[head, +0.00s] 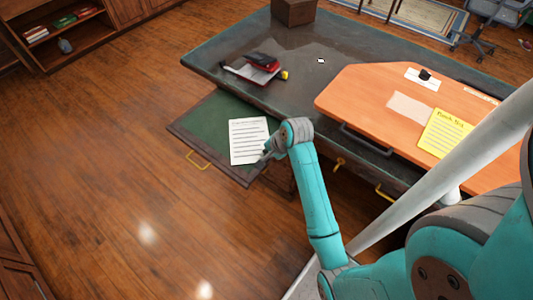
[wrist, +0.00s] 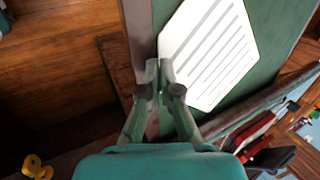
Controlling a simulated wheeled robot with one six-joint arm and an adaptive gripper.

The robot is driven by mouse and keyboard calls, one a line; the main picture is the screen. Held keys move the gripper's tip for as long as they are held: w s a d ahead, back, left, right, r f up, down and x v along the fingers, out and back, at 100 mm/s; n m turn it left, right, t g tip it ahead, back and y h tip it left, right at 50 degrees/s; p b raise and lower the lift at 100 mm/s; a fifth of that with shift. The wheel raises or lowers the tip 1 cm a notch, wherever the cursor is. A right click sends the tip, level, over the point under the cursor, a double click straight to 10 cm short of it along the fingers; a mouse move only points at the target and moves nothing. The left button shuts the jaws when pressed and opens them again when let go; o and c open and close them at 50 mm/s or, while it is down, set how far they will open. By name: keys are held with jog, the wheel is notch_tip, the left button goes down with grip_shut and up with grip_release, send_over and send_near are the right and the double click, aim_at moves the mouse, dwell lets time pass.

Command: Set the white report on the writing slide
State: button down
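The white report (head: 249,141), a sheet with dark printed lines, is over the green writing slide (head: 205,118), which is pulled out from the desk. In the wrist view the report (wrist: 212,50) appears with green slide surface (wrist: 262,82) beside it. I cannot tell whether the whole sheet rests flat on the slide. My gripper (head: 268,153) is at the report's right edge in the head view. In the wrist view its fingertips (wrist: 160,66) are close together at the report's near corner, which they partly hide; they look shut on it.
An orange board (head: 360,95) carries a yellow sheet (head: 444,133) and other papers. A yellow drawer handle (head: 198,161) is on the slide's front. Floor on the left is clear.

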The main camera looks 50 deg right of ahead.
jog(key=c, duration=1.6)
grip_release()
jog(key=shift+f, duration=0.1)
